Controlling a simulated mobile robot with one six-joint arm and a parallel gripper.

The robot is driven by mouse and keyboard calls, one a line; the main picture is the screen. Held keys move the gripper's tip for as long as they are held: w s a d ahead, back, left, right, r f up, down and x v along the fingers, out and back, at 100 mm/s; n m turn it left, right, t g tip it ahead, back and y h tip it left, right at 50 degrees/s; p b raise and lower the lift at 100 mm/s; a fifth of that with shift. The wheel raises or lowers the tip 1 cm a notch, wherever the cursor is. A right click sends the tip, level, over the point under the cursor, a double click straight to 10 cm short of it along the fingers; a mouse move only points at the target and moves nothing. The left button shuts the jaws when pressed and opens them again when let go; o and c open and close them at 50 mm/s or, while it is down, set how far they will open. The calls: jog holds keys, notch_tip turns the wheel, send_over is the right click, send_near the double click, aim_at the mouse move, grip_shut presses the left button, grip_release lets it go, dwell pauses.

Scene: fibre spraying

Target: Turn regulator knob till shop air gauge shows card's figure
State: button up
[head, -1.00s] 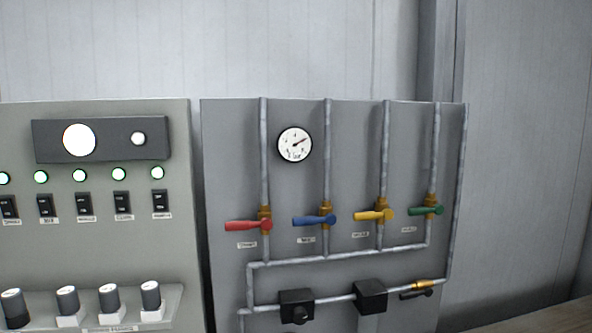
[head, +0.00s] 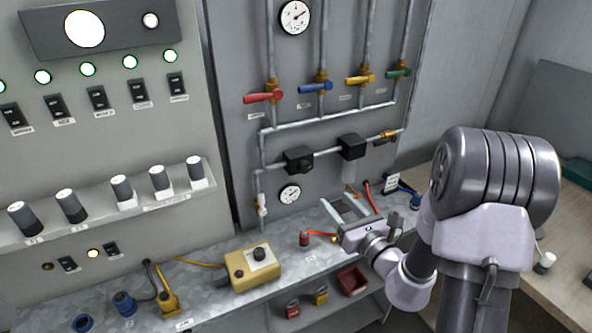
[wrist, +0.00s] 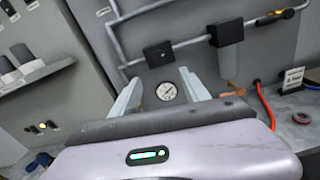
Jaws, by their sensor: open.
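A black regulator box (head: 299,160) sits on the grey panel's lower pipe; a second black box (head: 351,146) is to its right. In the wrist view the left box (wrist: 158,54) shows beyond my fingers. One round white gauge (head: 295,17) is high on the panel; another gauge (head: 290,194) is below the left box and shows between my fingers in the wrist view (wrist: 167,91). Their figures are too small to read. A small white card (head: 392,182) stands on the bench, its writing unreadable. My gripper (head: 342,208) is open and empty, in front of the panel above the bench.
Red (head: 263,97), blue, yellow and green valve handles line the panel. A control cabinet with switches (head: 97,98) is at left.

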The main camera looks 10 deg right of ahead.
aim_at(306, 169)
jog(key=x, duration=1.4)
jog(key=shift+w+a, duration=0.15)
jog(key=shift+w, duration=0.15)
jog(key=shift+c, duration=0.4)
grip_shut()
